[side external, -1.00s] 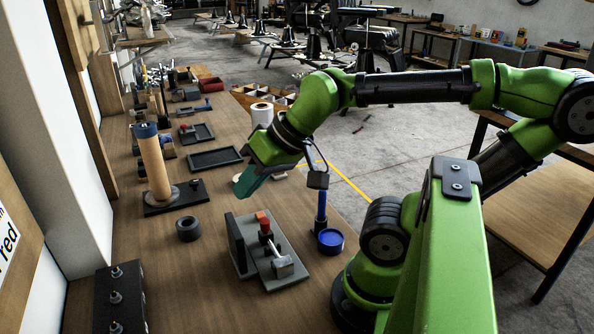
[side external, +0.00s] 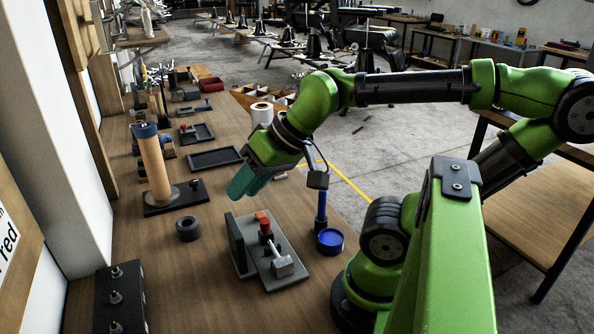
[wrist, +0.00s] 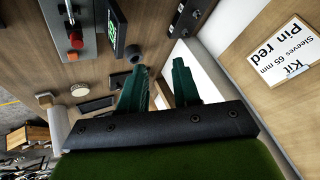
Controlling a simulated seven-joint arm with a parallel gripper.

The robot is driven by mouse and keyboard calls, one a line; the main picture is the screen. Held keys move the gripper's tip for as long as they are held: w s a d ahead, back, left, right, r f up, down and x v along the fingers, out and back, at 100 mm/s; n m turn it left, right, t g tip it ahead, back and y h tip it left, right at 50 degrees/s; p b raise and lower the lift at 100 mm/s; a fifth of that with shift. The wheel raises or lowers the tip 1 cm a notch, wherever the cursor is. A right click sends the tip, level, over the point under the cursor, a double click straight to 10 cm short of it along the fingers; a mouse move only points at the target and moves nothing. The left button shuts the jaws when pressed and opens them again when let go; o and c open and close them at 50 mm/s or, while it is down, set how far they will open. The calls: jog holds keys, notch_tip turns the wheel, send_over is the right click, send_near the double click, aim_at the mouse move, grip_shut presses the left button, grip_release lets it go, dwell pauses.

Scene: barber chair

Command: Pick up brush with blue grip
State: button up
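An upright blue handle (side external: 321,208) stands near the right edge of the bench, beside my arm; its top is hidden behind the dark box on my wrist. It may be the brush with the blue grip, but no bristles show. My gripper (side external: 243,190) hangs above the bench, left of this handle and above the far end of the grey fixture. In the wrist view its two teal fingers (wrist: 157,76) stand apart with nothing between them. I cannot make out the blue handle in the wrist view.
A grey fixture (side external: 284,284) with a hammer-like part stands below my gripper. A dark ring (side external: 188,229), a tall wooden cylinder (side external: 155,170) and a black tray (side external: 215,158) stand to the left and behind.

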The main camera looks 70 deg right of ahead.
jog(key=shift+o, duration=1.3)
jog(key=r+m+g+h, duration=0.2)
jog(key=m+g, duration=0.5)
jog(key=m, duration=2)
send_over(323, 193)
jog(key=f, duration=0.7)
jog(key=d+f, duration=0.1)
jog(key=f, duration=0.2)
jog(key=shift+f, duration=0.4)
jog(key=shift+w+a+f, duration=0.1)
jog(key=shift+w+f, duration=0.05)
jog(key=shift+f, duration=2.8)
